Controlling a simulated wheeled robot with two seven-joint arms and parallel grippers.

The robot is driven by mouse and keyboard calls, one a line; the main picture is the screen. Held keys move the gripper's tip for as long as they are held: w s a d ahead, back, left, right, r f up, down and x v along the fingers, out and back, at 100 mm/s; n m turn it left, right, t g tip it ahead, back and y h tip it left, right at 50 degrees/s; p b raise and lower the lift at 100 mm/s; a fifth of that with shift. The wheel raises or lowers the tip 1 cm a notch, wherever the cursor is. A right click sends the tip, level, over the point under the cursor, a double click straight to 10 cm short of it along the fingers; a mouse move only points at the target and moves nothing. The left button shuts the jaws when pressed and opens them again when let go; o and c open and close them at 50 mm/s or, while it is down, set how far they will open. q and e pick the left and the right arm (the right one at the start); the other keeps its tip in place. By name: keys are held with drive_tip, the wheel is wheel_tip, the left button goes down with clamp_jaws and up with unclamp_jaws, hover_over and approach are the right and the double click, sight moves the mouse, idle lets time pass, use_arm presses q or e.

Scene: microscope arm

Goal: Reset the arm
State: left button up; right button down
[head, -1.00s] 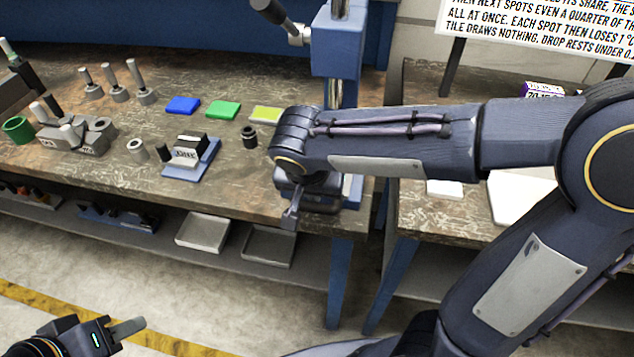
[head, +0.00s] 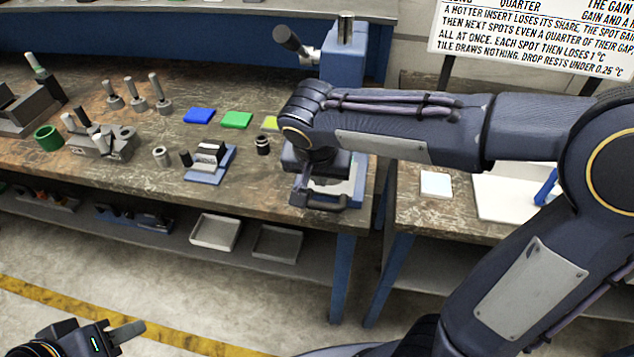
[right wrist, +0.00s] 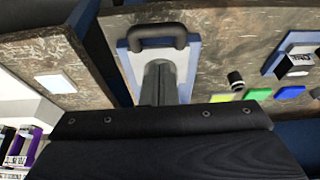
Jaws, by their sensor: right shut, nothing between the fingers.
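A blue upright press-like stand (head: 343,62) is at the bench's right end. An arm with a black grip (head: 287,38) sticks out from its upper left, angled up and left, with a metal fitting at its root. A black U-shaped handle (head: 325,203) is at the front of the stand's plate; it also shows in the right wrist view (right wrist: 157,36). My right gripper (right wrist: 160,78) is shut and empty, above the plate beside that handle. In the head view my right wrist mostly hides it and the stand's lower part. My left gripper (head: 125,332) is low at bottom left, away from the bench.
Blue (head: 199,115) and green (head: 237,119) pads lie left of the stand. A small blue-based device (head: 209,163), a black cylinder (head: 263,145), upright pins and a green ring (head: 48,137) stand further left. A second table (head: 410,215) is at right, across a gap.

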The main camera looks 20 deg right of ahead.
drive_tip(key=shift+d+r, duration=0.1)
idle(0.5)
drive_tip(key=s+d+f+n+t+y, duration=0.1)
drive_tip(key=s+d+n+y, duration=0.1)
drive_tip(key=s, duration=0.7)
drive_tip(key=s+d+f+n+t+y, duration=0.1)
drive_tip(key=s+d+n+y, duration=0.1)
drive_tip(key=s, duration=0.6)
drive_tip(key=shift+s+y, duration=0.4)
drive_tip(key=shift+y, duration=0.5)
